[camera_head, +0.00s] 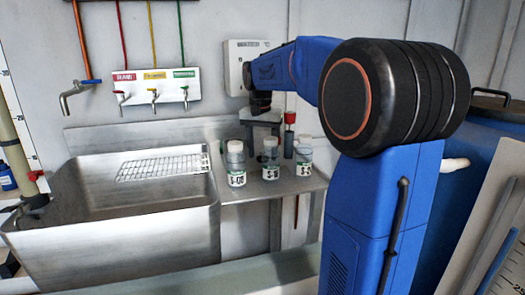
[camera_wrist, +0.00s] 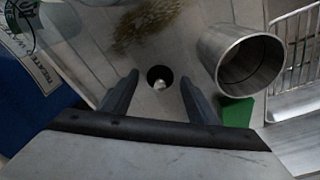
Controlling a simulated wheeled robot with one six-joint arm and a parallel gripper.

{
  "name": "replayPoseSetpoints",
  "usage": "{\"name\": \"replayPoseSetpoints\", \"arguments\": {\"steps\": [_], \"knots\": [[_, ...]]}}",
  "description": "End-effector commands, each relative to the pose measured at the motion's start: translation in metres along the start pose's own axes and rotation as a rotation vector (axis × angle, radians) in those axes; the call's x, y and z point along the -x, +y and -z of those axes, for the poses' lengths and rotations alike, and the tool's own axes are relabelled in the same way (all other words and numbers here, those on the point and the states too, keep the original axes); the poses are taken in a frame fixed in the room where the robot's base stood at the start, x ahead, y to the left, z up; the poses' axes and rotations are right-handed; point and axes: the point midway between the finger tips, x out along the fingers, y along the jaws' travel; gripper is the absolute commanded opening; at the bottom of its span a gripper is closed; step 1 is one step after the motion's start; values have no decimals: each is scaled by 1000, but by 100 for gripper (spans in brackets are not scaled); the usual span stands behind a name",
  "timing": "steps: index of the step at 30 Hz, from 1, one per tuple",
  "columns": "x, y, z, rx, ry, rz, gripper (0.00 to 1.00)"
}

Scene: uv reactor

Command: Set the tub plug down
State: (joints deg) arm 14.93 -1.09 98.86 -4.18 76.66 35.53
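My gripper (camera_head: 263,132) hangs from the arm above the steel ledge to the right of the sink, in the head view. In the wrist view my gripper (camera_wrist: 159,78) has its two dark fingers apart, with nothing touching them. A small dark round spot with a pale centre (camera_wrist: 160,78) shows between and beyond the fingertips. I cannot tell whether it is the tub plug or a hole in the surface. I cannot make out a tub plug for certain in either view. The steel sink (camera_head: 125,245) is at the left.
Three labelled bottles (camera_head: 236,165) stand on the ledge (camera_head: 245,193), close to my gripper. A red-topped item (camera_head: 290,118) is behind them. A wire rack (camera_head: 160,167) lies over the sink. Beside the fingers are an open metal cylinder (camera_wrist: 232,78) and a green piece (camera_wrist: 237,112).

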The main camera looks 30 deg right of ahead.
Motion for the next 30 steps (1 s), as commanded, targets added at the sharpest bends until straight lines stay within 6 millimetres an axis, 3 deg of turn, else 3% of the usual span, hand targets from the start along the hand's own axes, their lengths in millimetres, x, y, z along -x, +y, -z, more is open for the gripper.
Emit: {"name": "replayPoseSetpoints", "arguments": {"steps": [11, 30], "knots": [[6, 0, 1, 0, 1, 1, 52], [111, 0, 1, 0, 2, 1, 52]]}}
